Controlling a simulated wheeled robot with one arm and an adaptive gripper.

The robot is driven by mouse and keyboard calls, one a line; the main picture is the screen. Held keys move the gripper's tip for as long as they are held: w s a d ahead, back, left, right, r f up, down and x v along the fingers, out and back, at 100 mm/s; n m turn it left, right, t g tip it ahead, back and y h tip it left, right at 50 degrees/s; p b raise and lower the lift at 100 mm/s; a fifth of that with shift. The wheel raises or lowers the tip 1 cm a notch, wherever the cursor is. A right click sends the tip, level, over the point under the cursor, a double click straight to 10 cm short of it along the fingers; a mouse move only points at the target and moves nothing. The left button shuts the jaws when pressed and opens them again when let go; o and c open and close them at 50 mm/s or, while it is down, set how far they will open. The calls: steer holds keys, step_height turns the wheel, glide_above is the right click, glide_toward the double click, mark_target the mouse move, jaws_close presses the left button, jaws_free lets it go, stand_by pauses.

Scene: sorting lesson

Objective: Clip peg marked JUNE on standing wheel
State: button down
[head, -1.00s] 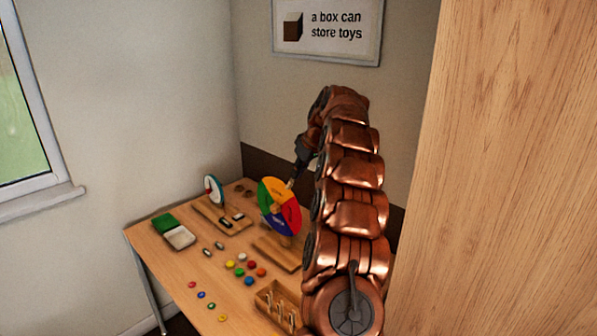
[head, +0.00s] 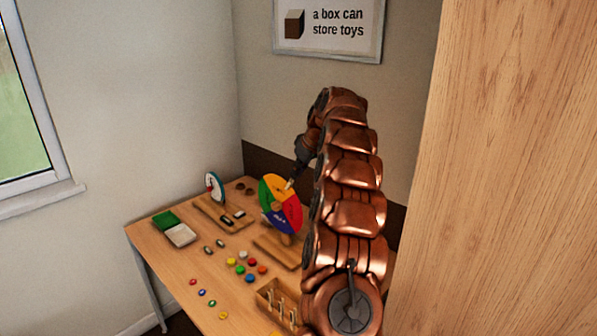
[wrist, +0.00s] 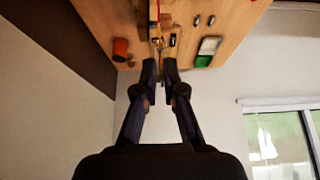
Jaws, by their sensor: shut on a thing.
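The standing wheel (head: 279,217) has green, yellow, red and purple-blue sectors and stands upright on a wooden base (head: 275,250). My gripper (head: 294,177) is at the wheel's upper rim, reaching down from the upper right. It is shut on a small pale peg (head: 289,184), whose tip overlaps the top of the wheel in the head view. I cannot tell whether the peg grips the rim or only touches it. The marking on the peg is not readable. In the wrist view my two fingers (wrist: 160,72) are close together; the peg between them is barely visible.
A wooden box (head: 266,294) with several upright pegs stands at the near edge. A small dial (head: 214,186) stands on another board. A green and white tray (head: 181,236) and several coloured counters (head: 241,268) lie on the table. A wooden panel (head: 500,180) fills the right side.

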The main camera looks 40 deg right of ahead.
steer(key=c, duration=1.2)
jaws_free()
steer(key=v, duration=1.1)
steer(key=shift+r, duration=0.35)
steer(key=shift+s, duration=0.15)
